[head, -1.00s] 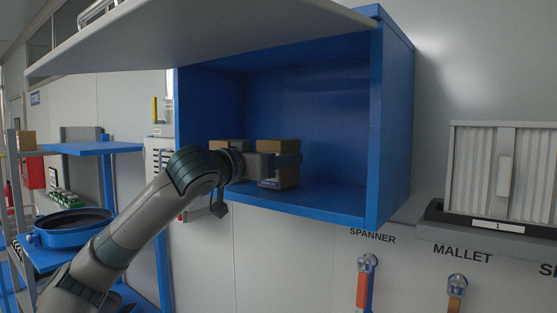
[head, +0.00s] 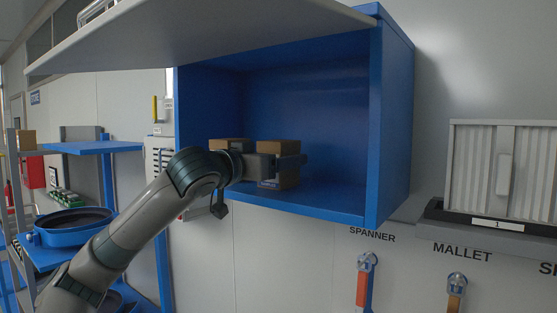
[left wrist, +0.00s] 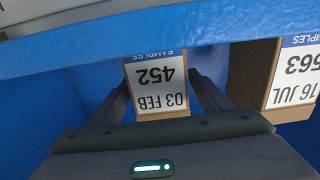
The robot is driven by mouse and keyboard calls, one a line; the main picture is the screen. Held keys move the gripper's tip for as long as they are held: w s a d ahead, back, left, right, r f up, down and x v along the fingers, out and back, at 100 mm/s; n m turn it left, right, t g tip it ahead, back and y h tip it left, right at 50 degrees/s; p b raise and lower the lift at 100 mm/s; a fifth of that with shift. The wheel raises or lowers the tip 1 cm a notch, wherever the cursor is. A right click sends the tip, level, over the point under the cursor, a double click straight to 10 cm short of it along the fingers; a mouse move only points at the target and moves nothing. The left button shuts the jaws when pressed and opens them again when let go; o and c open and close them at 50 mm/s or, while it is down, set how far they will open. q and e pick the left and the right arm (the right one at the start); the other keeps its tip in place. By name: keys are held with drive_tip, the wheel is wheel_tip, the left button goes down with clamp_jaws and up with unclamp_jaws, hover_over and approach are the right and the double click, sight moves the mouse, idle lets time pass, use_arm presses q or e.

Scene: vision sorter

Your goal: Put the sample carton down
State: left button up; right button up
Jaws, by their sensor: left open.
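The sample carton (head: 280,183) is a brown box standing upright on the floor of the open blue wall cabinet. In the left wrist view its white label (left wrist: 158,86) reads "03 FEB 452 SAMPLES", upside down. My left gripper (head: 291,161) reaches into the cabinet at the carton's height and hides its middle. In the left wrist view the open fingers stand on either side of the carton, with a narrow gap visible around it. My right gripper is not in view.
A second carton (left wrist: 293,78), labelled "16 JUL 563", stands beside it; it shows in the head view (head: 229,144) behind my wrist. The cabinet's right wall (head: 378,120) and raised grey door (head: 200,35) bound the opening. The cabinet floor right of the carton is clear.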

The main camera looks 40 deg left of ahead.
use_arm(q)
drive_tip(key=shift+s+b, duration=0.4)
drive_tip(key=shift+s, duration=0.1)
drive_tip(key=s+d+b, duration=0.1)
drive_tip(key=s+b, duration=0.4)
drive_tip(key=s, duration=0.6)
drive_tip(key=shift+d, duration=0.2)
